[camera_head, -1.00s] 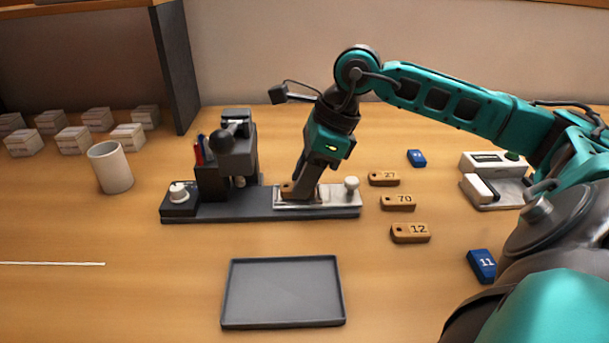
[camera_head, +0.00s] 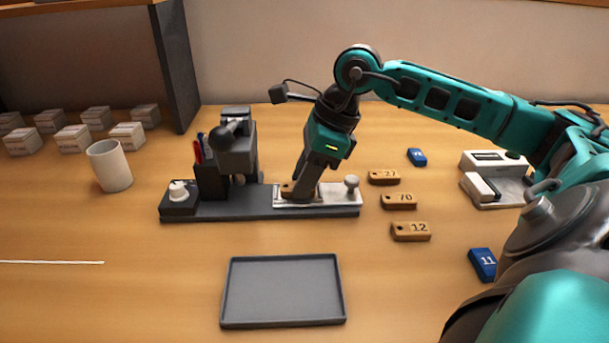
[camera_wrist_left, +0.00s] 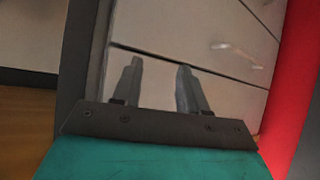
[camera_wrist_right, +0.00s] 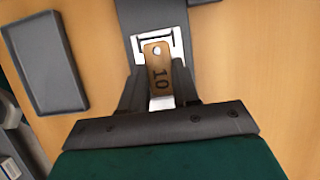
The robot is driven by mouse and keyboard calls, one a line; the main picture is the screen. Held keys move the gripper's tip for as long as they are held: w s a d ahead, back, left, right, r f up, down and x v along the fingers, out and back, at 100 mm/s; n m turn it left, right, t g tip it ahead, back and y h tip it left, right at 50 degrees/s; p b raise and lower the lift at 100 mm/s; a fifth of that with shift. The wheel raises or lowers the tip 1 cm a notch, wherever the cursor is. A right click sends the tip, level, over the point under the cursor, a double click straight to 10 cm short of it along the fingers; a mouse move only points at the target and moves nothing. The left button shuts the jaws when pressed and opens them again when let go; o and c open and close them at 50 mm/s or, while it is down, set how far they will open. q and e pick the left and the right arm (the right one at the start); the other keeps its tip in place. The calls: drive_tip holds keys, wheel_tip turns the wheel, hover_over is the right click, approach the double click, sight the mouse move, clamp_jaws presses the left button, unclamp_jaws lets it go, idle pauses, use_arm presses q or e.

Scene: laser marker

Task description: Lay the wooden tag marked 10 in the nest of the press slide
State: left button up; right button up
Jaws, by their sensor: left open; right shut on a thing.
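The wooden tag marked 10 (camera_wrist_right: 158,72) is between the fingers of my right gripper (camera_wrist_right: 160,98), which is shut on it. In the right wrist view the tag lies over the white press slide (camera_wrist_right: 176,40), its holed end toward the nest frame. In the head view my right gripper (camera_head: 300,196) is down at the slide (camera_head: 332,196), and only the tag's end (camera_head: 288,188) shows beside the fingers. I cannot tell whether the tag touches the nest floor. My left gripper (camera_wrist_left: 158,92) is open and empty, in front of drawer fronts.
The press (camera_head: 237,155) stands left of the slide on a dark base. Wooden tags 27 (camera_head: 384,178), 70 (camera_head: 398,202) and 12 (camera_head: 411,232) lie to the right, with a blue tag 11 (camera_head: 482,265). An empty grey tray (camera_head: 283,291) lies in front.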

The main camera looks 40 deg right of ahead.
drive_tip(key=o, duration=1.1)
drive_tip(key=p+v, duration=0.1)
drive_tip(key=v, duration=1.2)
drive_tip(key=shift+a, duration=0.1)
drive_tip(key=shift+r, duration=0.1)
